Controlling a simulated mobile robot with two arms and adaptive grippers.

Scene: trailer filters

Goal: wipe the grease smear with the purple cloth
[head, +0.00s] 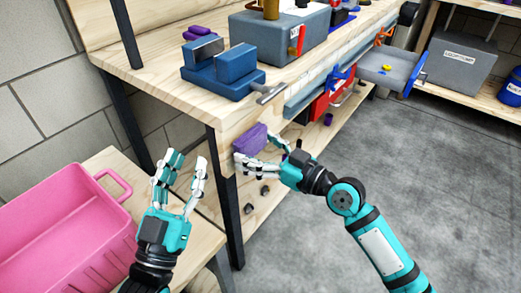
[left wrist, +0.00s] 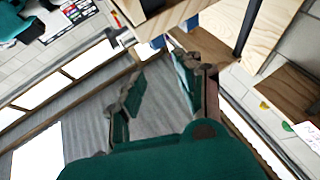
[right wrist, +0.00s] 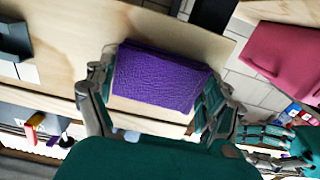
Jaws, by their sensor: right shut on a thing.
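The purple cloth (head: 250,140) is a folded block at the front corner of the wooden workbench. My right gripper (head: 258,154) is shut on it, and the right wrist view shows the cloth (right wrist: 160,78) between the two fingers, close to the bench wood. Whether it touches the wood I cannot tell. My left gripper (head: 182,168) is open and empty, left of the bench corner; its spread fingers also show in the left wrist view (left wrist: 158,85). I cannot make out a grease smear in any view.
A blue vise (head: 222,75) stands on the bench (head: 150,78), with a grey-blue toolbox (head: 280,36) behind it. A pink crate (head: 75,225) sits at lower left. The grey floor (head: 440,160) at right is clear.

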